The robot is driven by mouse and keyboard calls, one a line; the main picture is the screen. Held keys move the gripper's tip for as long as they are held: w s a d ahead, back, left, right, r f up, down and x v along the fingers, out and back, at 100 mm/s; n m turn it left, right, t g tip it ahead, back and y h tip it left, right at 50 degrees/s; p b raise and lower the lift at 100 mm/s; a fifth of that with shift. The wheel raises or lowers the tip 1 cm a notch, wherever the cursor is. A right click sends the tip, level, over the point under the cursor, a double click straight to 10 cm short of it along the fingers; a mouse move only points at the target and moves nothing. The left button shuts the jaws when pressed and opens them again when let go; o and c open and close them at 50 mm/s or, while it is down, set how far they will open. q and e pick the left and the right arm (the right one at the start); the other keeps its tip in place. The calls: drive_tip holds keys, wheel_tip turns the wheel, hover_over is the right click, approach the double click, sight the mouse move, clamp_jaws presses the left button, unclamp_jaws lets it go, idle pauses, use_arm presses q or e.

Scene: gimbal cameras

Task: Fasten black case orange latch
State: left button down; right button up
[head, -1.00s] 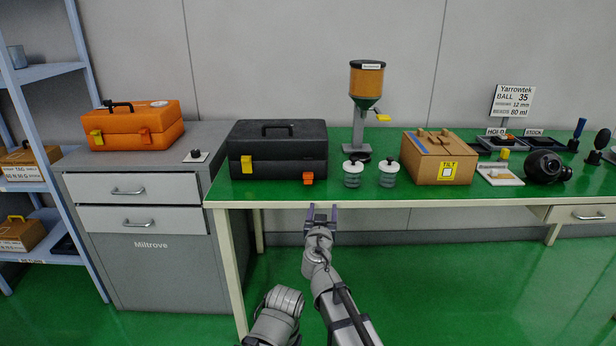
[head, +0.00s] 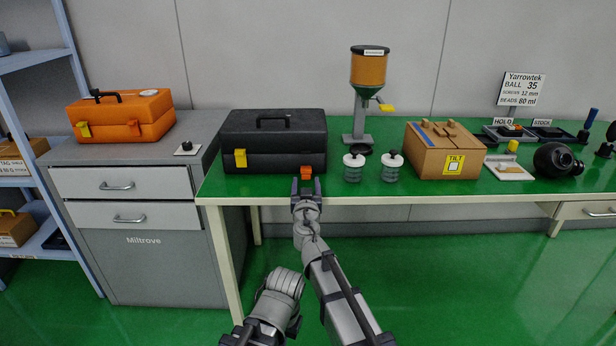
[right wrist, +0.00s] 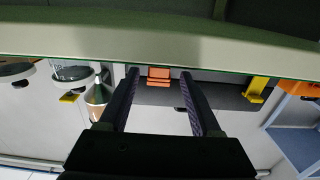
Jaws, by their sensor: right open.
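The black case (head: 270,132) stands with its lid down at the left end of the green table. Its orange latch (head: 306,172) is low on the front right and looks swung down, lower than the yellow latch (head: 240,158) on the front left. My right gripper (head: 306,185) is open and empty at the table's front edge, just in front of the orange latch. In the right wrist view, which is upside down, the orange latch (right wrist: 158,77) shows between the spread fingers (right wrist: 160,90), beyond the tips. My left gripper is out of view.
Two lidded jars (head: 353,167) stand right of the latch, with the hopper (head: 370,70) behind. A brown case (head: 443,150) is further right. An orange case (head: 120,117) sits on the grey cabinet. The table's front edge (head: 400,199) runs below my right gripper.

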sight(306, 178)
drive_tip(key=w, duration=0.4)
clamp_jaws()
idle(0.4)
